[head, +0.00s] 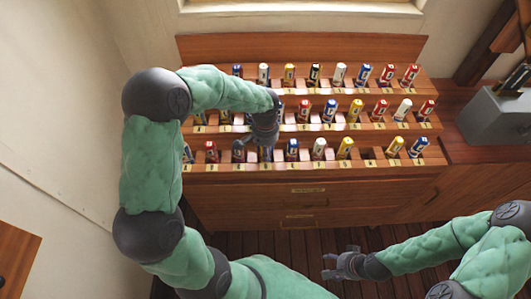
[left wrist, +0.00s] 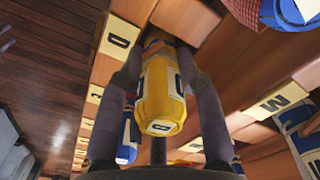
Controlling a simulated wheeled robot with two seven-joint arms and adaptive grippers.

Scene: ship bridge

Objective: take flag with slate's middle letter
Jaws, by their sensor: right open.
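A three-tier wooden rack (head: 305,47) holds several rolled flags in red, blue, yellow, white and black, above small letter plates. My left gripper (head: 262,150) is over the left part of the lower tiers, partly hiding flags there. In the left wrist view, a yellow rolled flag (left wrist: 162,95) with a dark letter on its end lies between the two fingers of my left gripper (left wrist: 160,60). I cannot tell whether the fingers press on it. A plate marked D (left wrist: 121,40) is beside it. My right gripper (head: 343,264) is open and empty, low in front of the rack. I see no readable slate.
A plate marked W (left wrist: 272,104) and a blue and white flag (left wrist: 305,135) are at the right of the left wrist view. A grey box (head: 497,115) stands right of the rack. The wooden floor (head: 290,240) before the drawers looks clear.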

